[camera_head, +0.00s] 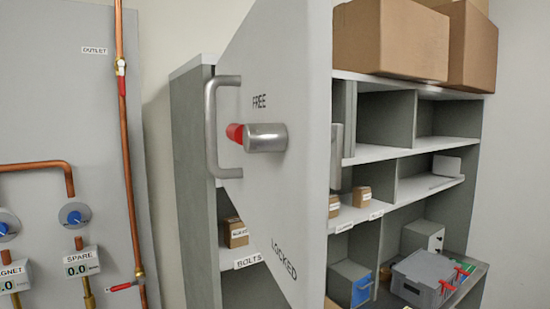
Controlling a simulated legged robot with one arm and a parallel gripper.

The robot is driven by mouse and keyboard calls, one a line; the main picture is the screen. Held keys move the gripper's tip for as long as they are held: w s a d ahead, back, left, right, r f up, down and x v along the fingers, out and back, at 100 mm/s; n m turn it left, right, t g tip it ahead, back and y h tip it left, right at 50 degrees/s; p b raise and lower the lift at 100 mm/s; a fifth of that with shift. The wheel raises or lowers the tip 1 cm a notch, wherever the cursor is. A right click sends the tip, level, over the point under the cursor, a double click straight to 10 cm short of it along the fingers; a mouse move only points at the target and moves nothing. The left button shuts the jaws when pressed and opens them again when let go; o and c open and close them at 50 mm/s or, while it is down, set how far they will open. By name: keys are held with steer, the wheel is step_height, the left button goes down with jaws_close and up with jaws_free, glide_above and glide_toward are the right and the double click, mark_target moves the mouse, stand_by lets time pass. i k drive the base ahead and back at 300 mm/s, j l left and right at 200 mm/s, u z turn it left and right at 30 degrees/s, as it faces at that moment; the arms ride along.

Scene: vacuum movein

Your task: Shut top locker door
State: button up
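The top locker door (300,60) is a light grey panel standing open at an angle in front of the shelving, filling the middle of the view. A metal bar handle (211,128) runs vertically along its left side. Beside it is a round metal latch knob (265,138) with a red lever end pointing left. The word FREE is printed above the knob and LOCKED lower down. The door's top is cut off by the frame, and it hides part of the shelves behind. My gripper is not in view.
Grey shelving (430,145) stands behind, with cardboard boxes (390,40) on top and small boxes inside. A grey case (422,278) sits at lower right. Copper pipes (128,150) and gauges (75,215) line the left wall panel.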

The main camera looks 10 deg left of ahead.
mark_target(277, 66)
steer(key=j+u, duration=0.1)
steer(key=u, duration=0.25)
steer(key=j+u, duration=0.1)
steer(key=u, duration=0.25)
steer(key=i+u, duration=0.1)
steer(key=u, duration=0.25)
